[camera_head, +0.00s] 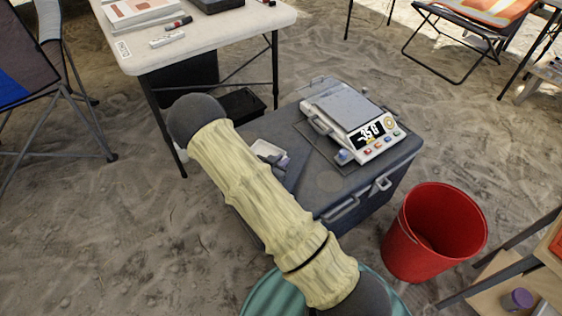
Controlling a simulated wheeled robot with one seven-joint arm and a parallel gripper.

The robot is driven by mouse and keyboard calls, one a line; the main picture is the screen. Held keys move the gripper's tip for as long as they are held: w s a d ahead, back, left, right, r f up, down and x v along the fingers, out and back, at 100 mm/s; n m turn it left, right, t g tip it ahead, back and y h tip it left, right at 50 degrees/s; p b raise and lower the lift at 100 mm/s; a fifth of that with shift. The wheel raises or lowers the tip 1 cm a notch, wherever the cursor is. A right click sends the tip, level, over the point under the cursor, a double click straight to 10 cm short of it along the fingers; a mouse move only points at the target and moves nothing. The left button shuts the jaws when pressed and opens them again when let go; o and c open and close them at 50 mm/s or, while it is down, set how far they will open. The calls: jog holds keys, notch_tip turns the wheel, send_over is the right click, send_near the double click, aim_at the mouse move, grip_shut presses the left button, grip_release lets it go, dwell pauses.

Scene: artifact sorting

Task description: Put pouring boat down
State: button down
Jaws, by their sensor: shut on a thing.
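A small pale, dish-like thing, which looks like the pouring boat (266,149), shows just right of my cream-coloured arm link, over the left part of the dark blue box's lid (322,182). A grey piece with a bluish tip, which looks like my gripper (284,163), is at its right edge and seems shut on it. My arm link hides most of the gripper. I cannot tell whether the boat touches the lid or is just above it. A digital scale (347,112) with a lit display stands on the lid at the back right, its pan empty.
A white table (215,35) with papers and markers stands behind on the left. A red bucket (435,230) stands right of the box. A wooden shelf (495,275) is at the lower right. Folding chairs stand at the left and upper right. The lid's front is bare.

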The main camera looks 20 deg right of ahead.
jog(key=c, duration=1.4)
grip_release()
jog(key=p+v, duration=0.3)
jog(key=v, duration=0.9)
jog(key=shift+r, duration=0.1)
